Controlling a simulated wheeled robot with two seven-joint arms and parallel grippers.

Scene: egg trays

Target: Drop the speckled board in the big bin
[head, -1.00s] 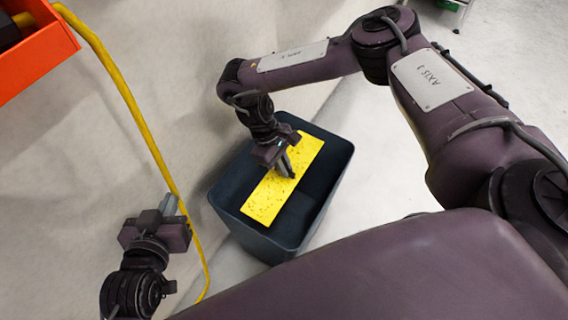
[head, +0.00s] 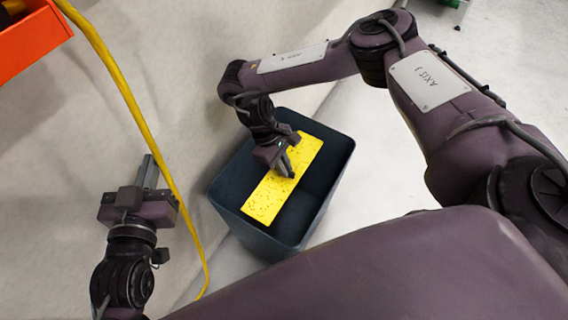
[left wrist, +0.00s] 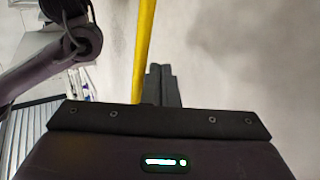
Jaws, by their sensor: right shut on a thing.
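The speckled board (head: 268,199) is a long yellow plate with dark specks. In the head view it lies tilted across the mouth of the big dark blue-grey bin (head: 262,243). My right gripper (head: 289,171) is shut on the board near its middle, over the bin. Whether the board touches the bin's inside walls I cannot tell. My left gripper (head: 149,172) is left of the bin, with its fingers together and nothing between them. Its closed fingers also show in the left wrist view (left wrist: 162,86).
A yellow cable or hose (head: 133,100) runs down between my left gripper and the bin. An orange container (head: 30,40) is at the upper left corner. Pale floor is clear right of the bin.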

